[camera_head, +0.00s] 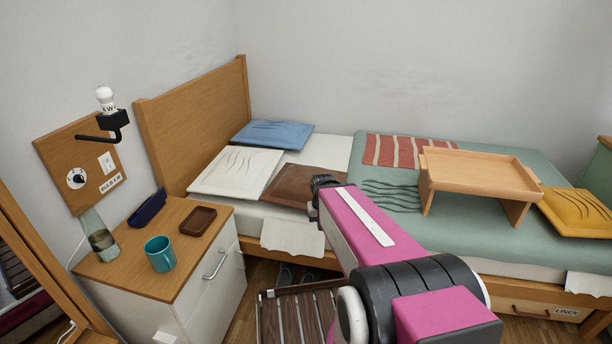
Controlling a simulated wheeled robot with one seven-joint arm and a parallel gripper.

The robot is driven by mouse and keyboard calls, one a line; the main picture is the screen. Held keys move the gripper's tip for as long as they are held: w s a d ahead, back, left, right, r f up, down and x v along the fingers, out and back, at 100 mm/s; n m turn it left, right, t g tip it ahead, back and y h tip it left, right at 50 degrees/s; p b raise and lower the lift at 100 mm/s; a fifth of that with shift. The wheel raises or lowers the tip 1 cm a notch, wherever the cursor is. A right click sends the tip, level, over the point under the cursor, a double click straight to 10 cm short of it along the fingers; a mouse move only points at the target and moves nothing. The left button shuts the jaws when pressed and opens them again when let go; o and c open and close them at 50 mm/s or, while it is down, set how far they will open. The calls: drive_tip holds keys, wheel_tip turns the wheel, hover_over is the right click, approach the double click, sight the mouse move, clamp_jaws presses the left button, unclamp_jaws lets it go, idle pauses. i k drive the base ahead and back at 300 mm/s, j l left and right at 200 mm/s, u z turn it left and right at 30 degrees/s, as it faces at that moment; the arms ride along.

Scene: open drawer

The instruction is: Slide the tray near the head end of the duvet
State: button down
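A light wooden tray with legs (480,172) stands on the green duvet (450,232), towards the right part of the bed. The duvet covers the bed from about its middle to the right; its left edge, nearest the pillows and the tall wooden headboard (197,120), runs beside the brown pillow. My pink arm reaches up from the lower right. Its dark end, my gripper (325,182), is over the bed near the brown pillow, left of the tray and apart from it. The arm largely hides the gripper, and its fingers cannot be made out.
White (236,170), blue (272,134) and brown (303,187) pillows lie at the headboard end. A red striped cloth (400,151) lies behind and left of the tray, a yellow cushion (577,212) to its right. A bedside cabinet (165,285) holds a teal mug (160,254). A slatted wooden piece (295,318) stands in front.

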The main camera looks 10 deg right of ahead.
sight(503, 177)
drive_tip(key=z, duration=1.65)
drive_tip(key=l+u, duration=0.3)
drive_tip(key=l, duration=0.3)
drive_tip(key=l+u, duration=0.3)
drive_tip(key=l, duration=0.35)
